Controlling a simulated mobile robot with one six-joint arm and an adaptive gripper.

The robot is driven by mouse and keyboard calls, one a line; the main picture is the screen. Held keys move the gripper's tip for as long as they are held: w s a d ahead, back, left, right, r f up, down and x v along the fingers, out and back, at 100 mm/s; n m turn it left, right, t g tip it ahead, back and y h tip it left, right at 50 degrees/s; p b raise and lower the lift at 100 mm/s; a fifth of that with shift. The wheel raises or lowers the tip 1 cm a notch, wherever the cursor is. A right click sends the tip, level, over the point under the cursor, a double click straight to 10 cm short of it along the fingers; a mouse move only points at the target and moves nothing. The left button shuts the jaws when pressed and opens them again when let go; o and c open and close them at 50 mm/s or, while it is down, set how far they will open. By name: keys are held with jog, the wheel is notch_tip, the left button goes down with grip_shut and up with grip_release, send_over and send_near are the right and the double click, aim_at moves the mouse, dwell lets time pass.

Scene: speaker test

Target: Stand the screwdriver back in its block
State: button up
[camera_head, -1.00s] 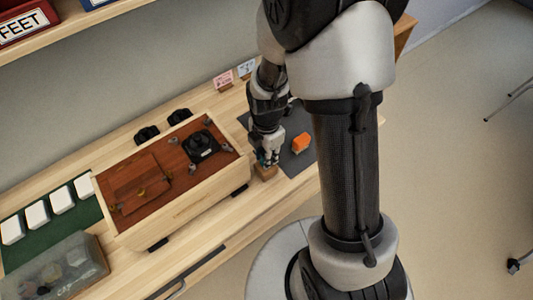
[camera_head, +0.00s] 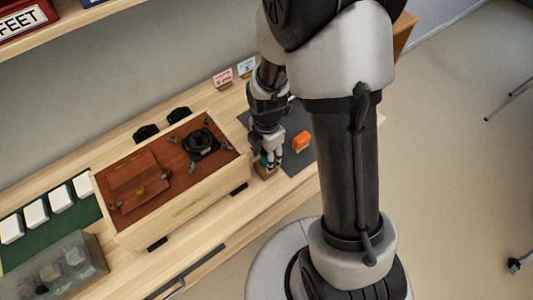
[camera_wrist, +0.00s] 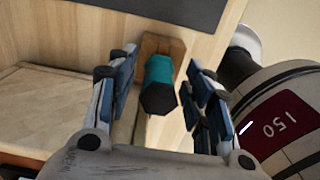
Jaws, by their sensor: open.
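The screwdriver (camera_wrist: 159,84) shows in the wrist view as a teal handle with a dark end, seen nearly end-on. It stands at the wooden block (camera_wrist: 150,46); its shaft is hidden. In the head view the block (camera_head: 264,173) sits on the bench just right of the wooden speaker box. My gripper (camera_wrist: 160,100) is open, with one finger on each side of the handle and visible gaps between. In the head view my gripper (camera_head: 271,158) is directly above the block and hides most of the screwdriver.
The speaker box (camera_head: 190,205) stands close on the left. A dark mat (camera_head: 298,165) with an orange object (camera_head: 301,141) lies to the right. Small cards (camera_head: 223,78) stand at the back. A clear lidded box (camera_head: 60,272) is at the front left.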

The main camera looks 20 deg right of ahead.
notch_tip(320, 180, up, 12)
dwell(0.6)
jog(key=shift+r, duration=0.1)
jog(key=s+r+m+t, duration=0.4)
jog(key=s+r+m, duration=1)
jog(key=m, duration=0.7)
jog(key=shift+s+r+m+t, duration=0.15)
jog(key=shift+s+m+t, duration=0.15)
jog(key=shift+s, duration=0.25)
